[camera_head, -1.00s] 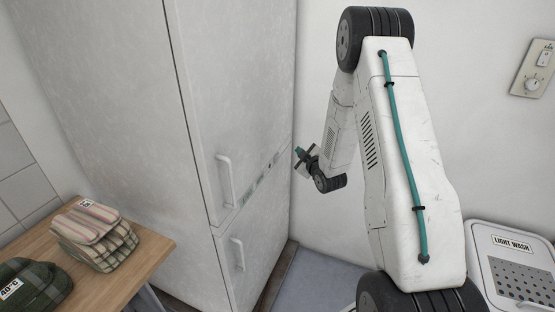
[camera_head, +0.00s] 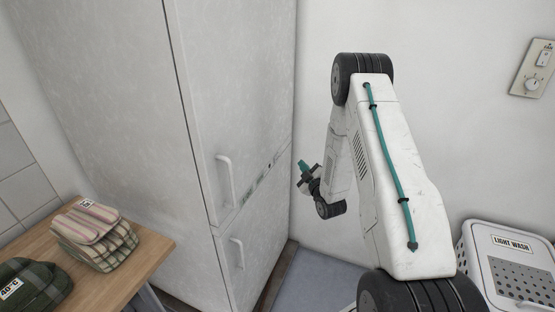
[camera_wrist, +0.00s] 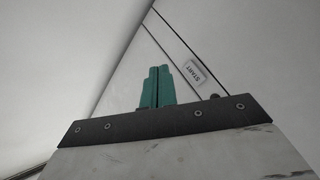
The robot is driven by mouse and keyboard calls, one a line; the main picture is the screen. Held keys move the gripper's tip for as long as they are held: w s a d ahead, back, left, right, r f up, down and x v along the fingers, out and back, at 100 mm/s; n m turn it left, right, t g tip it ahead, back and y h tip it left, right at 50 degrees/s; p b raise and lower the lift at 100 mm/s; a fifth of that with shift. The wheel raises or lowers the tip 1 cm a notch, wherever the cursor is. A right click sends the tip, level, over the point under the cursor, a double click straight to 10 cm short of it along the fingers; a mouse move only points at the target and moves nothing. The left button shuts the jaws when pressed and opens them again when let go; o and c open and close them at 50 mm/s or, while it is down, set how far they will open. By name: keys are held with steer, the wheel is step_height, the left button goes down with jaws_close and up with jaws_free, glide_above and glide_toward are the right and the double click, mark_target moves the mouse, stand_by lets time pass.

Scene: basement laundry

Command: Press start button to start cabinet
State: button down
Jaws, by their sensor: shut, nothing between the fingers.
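The cabinet (camera_head: 135,120) is a tall pale unit with an upper and a lower door, each with a white bar handle. A narrow strip with small dark marks runs between the doors on its front. In the wrist view the start button (camera_wrist: 193,73) is a pale rectangle labelled START, set on that strip, ahead and right of the fingertips. My gripper (camera_head: 303,166) is beside the strip's right end in the head view. Its teal fingers (camera_wrist: 158,72) are together and empty. They appear apart from the button; the exact gap cannot be told.
A wooden table (camera_head: 150,248) with folded striped cloth (camera_head: 92,235) and dark green cloth (camera_head: 32,284) stands at the left. A white LIGHT WASH hamper (camera_head: 480,245) stands at the right. A wall control panel (camera_head: 533,68) is at upper right. Bare wall lies behind my arm.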

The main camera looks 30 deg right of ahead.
steer(key=w+a, duration=0.4)
steer(key=w, duration=0.1)
steer(key=shift+w, duration=0.2)
steer(key=shift+a, duration=0.1)
stand_by(1.9)
steer(key=shift+w+a, duration=0.25)
steer(key=shift+w, duration=0.1)
steer(key=shift+w+a, duration=0.25)
steer(key=shift+w, duration=0.05)
stand_by(0.6)
stand_by(0.3)
steer(key=shift+s+d, duration=0.5)
steer(key=shift+s, duration=0.15)
steer(key=shift+s+d, duration=0.8)
steer(key=shift+s, duration=0.2)
steer(key=shift+s+d, duration=0.75)
steer(key=shift+s, duration=0.2)
